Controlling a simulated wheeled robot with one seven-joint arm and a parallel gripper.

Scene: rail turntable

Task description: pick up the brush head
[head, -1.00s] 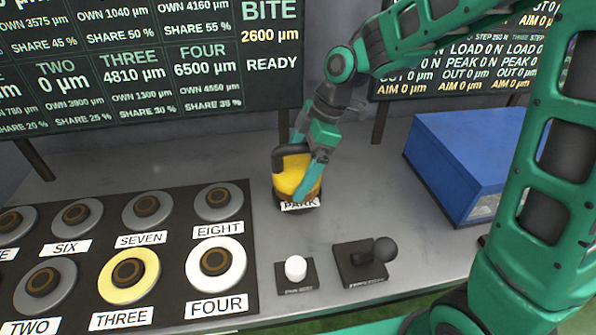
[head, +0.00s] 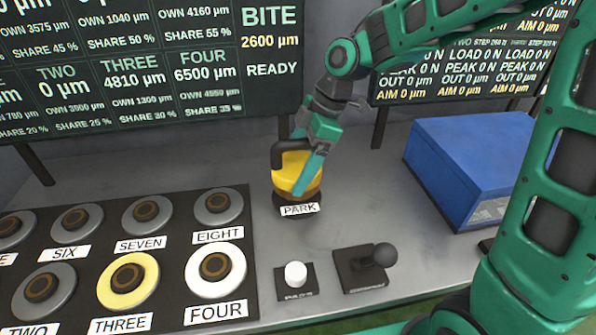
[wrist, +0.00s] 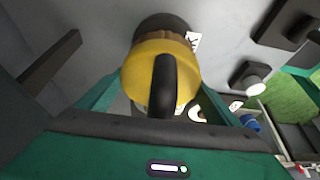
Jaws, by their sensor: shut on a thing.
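The brush head (head: 297,172) is a yellow, rounded piece with a dark curved handle on top. It is above the dark round park stand (head: 294,199), which has a white PARK label, on the grey bench. My gripper (head: 305,178) is shut on the brush head, with a green finger on its near side. In the wrist view the yellow brush head (wrist: 160,72) sits between my two green fingers, its dark handle toward the camera and brownish bristles at its far edge. I cannot tell whether the bristles are clear of the stand.
A dark board of labelled round pads (head: 128,279) lies at left. A white button (head: 296,273) and a black-knobbed lever (head: 378,256) are in front. A blue box (head: 470,165) stands at right. Dark display panels stand behind. The bench between the stand and box is clear.

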